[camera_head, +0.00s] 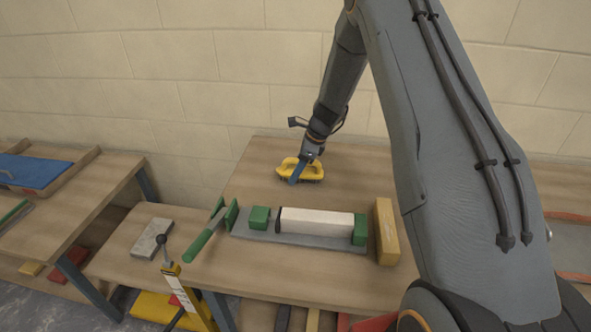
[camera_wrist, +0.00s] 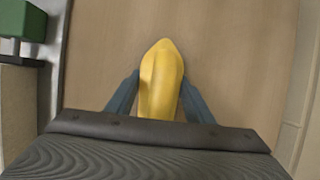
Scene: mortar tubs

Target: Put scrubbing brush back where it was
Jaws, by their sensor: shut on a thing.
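The yellow scrubbing brush (camera_head: 291,167) with dark bristles is at the back of the wooden workbench (camera_head: 350,163), near the wall. The bristles are hidden in the wrist view. I cannot tell whether the brush touches the bench top or is just above it.
A grey plate with green blocks (camera_head: 259,217) and a white block (camera_head: 316,222) lies in front of the brush. A tan block (camera_head: 386,231) stands at its right end, a green-handled tool (camera_head: 203,243) at its left. Bare bench top surrounds the brush.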

